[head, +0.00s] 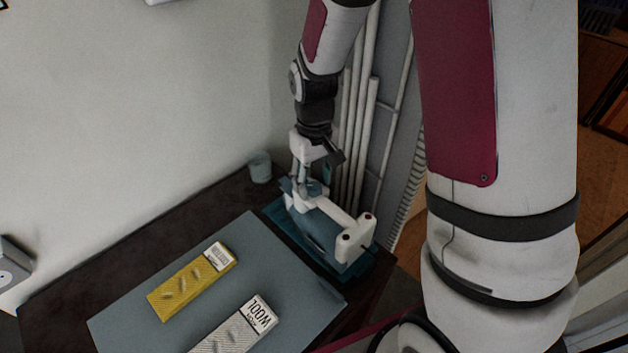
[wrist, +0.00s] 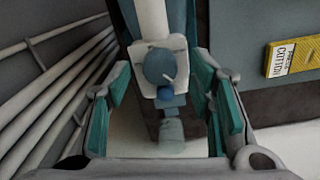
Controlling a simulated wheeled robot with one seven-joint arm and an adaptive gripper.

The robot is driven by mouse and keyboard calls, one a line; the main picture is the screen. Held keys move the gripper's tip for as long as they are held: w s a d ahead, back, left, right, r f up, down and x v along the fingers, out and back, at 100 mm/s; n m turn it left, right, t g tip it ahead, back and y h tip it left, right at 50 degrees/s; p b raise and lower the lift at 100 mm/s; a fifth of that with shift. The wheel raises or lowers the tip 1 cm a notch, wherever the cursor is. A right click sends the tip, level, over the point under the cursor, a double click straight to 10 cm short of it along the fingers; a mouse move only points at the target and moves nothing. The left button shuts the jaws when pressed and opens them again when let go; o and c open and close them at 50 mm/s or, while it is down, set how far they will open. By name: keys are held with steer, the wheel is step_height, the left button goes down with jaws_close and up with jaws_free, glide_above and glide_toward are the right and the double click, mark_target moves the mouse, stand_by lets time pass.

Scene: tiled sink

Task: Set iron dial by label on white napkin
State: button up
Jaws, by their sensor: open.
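The iron (head: 330,225) has a white handle and a dark teal body, and lies on a teal rest (head: 372,268) at the table's right side. Its round blue dial (wrist: 158,66) with a pale pointer faces the wrist view. My gripper (head: 314,178) is over the iron's far end. In the wrist view my gripper (wrist: 165,95) is open, its teal fingers on either side of the dial; contact cannot be told. A white napkin (head: 228,334) with a label reading WOOL lies at the front, cut off by the frame edge.
A yellow napkin (head: 185,285) lies left of the white one on a grey mat (head: 262,262); its label in the wrist view appears to read COTTON. A small cup (head: 260,167) stands by the wall. White pipes (head: 362,130) rise behind the iron.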

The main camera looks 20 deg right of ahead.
mark_target(315, 185)
step_height(315, 185, up, 11)
steer(key=shift+r, duration=0.2)
steer(key=shift+d, duration=0.1)
stand_by(0.4)
